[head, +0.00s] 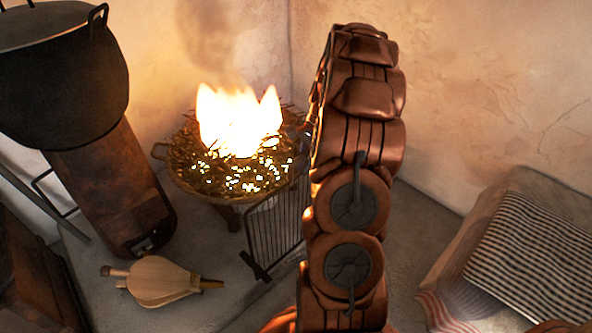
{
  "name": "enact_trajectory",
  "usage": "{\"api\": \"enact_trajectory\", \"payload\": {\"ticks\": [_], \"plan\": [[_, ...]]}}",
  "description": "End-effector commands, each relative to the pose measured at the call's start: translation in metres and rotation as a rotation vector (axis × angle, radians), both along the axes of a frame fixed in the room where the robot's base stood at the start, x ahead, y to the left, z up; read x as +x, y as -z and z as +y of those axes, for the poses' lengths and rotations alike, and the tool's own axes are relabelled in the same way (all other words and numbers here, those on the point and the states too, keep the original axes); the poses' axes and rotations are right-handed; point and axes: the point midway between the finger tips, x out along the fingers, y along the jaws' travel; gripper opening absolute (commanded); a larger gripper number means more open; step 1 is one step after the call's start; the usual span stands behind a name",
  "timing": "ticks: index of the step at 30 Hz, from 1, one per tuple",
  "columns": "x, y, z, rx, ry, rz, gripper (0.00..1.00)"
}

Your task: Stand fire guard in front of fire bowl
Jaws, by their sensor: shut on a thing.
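The fire guard (273,228) is a dark panel of thin upright bars with a foot at its lower left. It is upright or nearly so, at the front right of the fire bowl (180,185); its right part is hidden behind my arm. The fire bowl holds burning twigs with tall flames and glowing embers, and stands on short legs in the corner. My gripper (303,132) is mostly hidden behind my copper arm; a small part shows near the guard's top edge, and it is shut on the guard. I cannot tell whether the foot touches the floor.
A black pot (62,85) sits on a rusty stove (112,190) left of the bowl. Wooden bellows (160,281) lie on the floor in front. A tray or box with striped cloth (535,262) is at the right. Bare floor shows between bellows and guard.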

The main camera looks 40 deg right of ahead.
Motion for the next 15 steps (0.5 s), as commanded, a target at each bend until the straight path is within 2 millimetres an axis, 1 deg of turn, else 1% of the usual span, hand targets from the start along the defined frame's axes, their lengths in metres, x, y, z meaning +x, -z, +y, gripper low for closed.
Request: {"api": "enact_trajectory", "payload": {"ticks": [5, 8, 15], "plan": [[0.002, 0.000, -0.004, 0.000, 0.002, -0.001, 0.00], [0.002, 0.004, -0.005, 0.000, 0.003, -0.001, 0.00], [0.000, 0.028, -0.007, 0.000, 0.009, -0.001, 0.00]]}}
